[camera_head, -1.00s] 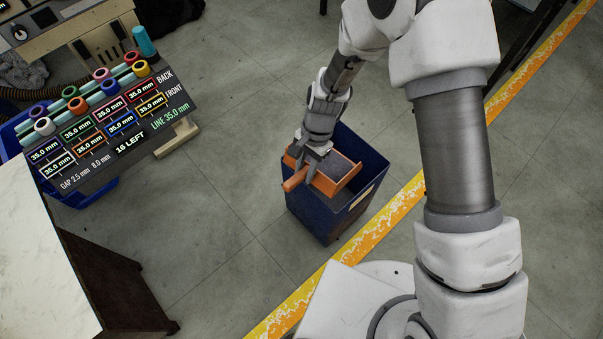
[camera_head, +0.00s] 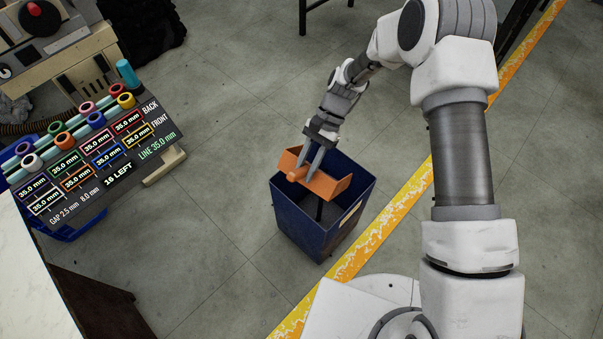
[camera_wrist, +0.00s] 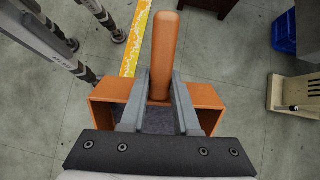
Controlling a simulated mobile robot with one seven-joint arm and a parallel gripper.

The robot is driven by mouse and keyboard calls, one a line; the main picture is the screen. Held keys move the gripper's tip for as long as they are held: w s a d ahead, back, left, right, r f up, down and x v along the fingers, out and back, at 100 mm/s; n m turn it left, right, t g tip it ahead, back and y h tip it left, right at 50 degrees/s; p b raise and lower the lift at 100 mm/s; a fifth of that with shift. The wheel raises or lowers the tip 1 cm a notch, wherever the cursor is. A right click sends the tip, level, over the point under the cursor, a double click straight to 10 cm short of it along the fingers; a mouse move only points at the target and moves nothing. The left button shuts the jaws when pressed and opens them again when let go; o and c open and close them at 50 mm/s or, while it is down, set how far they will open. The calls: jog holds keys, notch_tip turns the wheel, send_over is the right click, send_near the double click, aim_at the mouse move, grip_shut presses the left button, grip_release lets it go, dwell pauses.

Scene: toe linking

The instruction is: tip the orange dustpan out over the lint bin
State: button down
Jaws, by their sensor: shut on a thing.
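The orange dustpan (camera_head: 325,184) is over the open top of the dark blue lint bin (camera_head: 304,227) in the head view. My gripper (camera_head: 310,166) is shut on the dustpan's handle and holds it from above. The pan is tilted, with its orange back turned up toward the head camera. Below it, a dark shape hangs or stands inside the bin; I cannot tell what it is. In the wrist view the dustpan (camera_wrist: 205,95) shows its handle (camera_wrist: 165,50) between my fingers, with grey material visible behind them.
A display board (camera_head: 90,160) with coloured rings stands at the left, beside a pale worktop (camera_head: 30,270). A yellow floor line (camera_head: 385,220) runs right of the bin. Grey floor around the bin is mostly clear.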

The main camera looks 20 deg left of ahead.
jog(key=shift+w+d+r+g, duration=0.15)
jog(key=shift+w+r+g, duration=0.2)
jog(key=shift+w, duration=0.2)
jog(key=shift+w+d+r+g, duration=0.1)
jog(key=shift+w+r+g, duration=0.15)
jog(key=shift+w+g, duration=0.25)
jog(key=shift+w+d+r+g+y+b, duration=0.2)
jog(key=shift+w+g+b, duration=0.2)
jog(key=shift+w+b, duration=0.2)
jog(key=shift+w+d+r+g+y+b, duration=0.15)
jog(key=shift+w+r+g+y+b, duration=0.15)
jog(key=shift+w+b, duration=0.3)
jog(key=shift+w+d+r+g+y+b, duration=0.1)
jog(key=shift+w+d+r+g+b, duration=0.05)
jog(key=shift+w+g+b, duration=0.4)
jog(key=shift+w+d+r+g+b, duration=0.2)
jog(key=shift+w+r+g+b, duration=0.1)
jog(key=shift+w+r+b, duration=0.25)
jog(key=shift+f, duration=0.1)
jog(key=shift+w, duration=0.1)
jog(key=w+b, duration=0.1)
jog(key=w+g+b, duration=0.1)
jog(key=shift+d+r+y+b, duration=0.2)
jog(key=shift+d+y+b, duration=0.1)
jog(key=shift+w+r+p, duration=0.1)
jog(key=shift+p, duration=0.3)
